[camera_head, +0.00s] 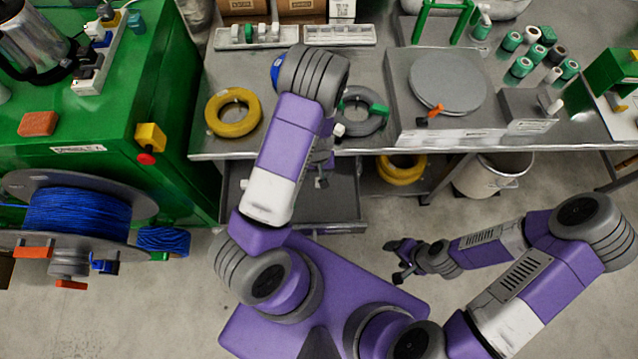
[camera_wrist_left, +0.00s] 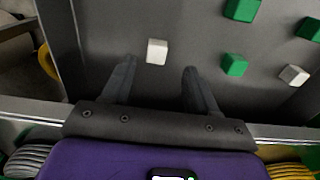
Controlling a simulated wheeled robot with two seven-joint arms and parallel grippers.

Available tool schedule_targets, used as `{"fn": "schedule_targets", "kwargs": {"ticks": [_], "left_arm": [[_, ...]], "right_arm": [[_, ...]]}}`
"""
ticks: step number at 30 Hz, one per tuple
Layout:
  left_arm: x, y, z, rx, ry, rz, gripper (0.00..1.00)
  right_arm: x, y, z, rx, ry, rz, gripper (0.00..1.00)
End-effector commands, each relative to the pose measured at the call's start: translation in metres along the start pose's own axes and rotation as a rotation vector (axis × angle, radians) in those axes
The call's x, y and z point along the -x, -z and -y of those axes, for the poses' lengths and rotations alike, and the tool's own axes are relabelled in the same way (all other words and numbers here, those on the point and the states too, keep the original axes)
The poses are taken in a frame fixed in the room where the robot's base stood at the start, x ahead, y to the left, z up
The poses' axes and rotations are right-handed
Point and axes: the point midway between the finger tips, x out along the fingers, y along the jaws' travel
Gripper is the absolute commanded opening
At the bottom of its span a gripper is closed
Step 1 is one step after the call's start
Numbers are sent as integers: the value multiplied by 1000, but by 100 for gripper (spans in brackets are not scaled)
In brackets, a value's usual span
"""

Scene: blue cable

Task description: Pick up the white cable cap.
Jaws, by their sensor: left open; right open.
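A small white cable cap (camera_wrist_left: 157,51) lies on the grey floor of the open drawer in the left wrist view. A second white cap (camera_wrist_left: 294,75) lies further right there. My left gripper (camera_head: 322,180) reaches down over the drawer in the head view. In the left wrist view its two fingers (camera_wrist_left: 158,82) are spread with nothing held, and the first white cap appears just beyond the fingertips, between them. The arm hides much of the drawer in the head view. My right gripper (camera_head: 398,262) is open and empty over the floor at right.
Several green caps (camera_wrist_left: 234,65) lie near the white ones. The drawer (camera_head: 243,208) is pulled out below the metal workbench (camera_head: 378,144). The bench carries a yellow cable coil (camera_head: 233,112) and a round grey plate (camera_head: 447,80). A blue cable spool (camera_head: 77,214) stands left.

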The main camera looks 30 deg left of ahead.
Motion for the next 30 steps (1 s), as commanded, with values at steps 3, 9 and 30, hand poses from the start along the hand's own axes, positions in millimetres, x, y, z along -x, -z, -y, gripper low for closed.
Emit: {"fn": "schedule_targets", "kwargs": {"ticks": [3,9,30], "left_arm": [[-12,0,0,0,0,0,58],[-39,0,-4,-2,1,2,58],[-58,0,-5,-2,0,0,11]], "right_arm": [[-5,0,-2,0,0,-1,66],[-17,1,-6,1,0,-1,66],[-23,1,-8,0,0,0,66]]}}
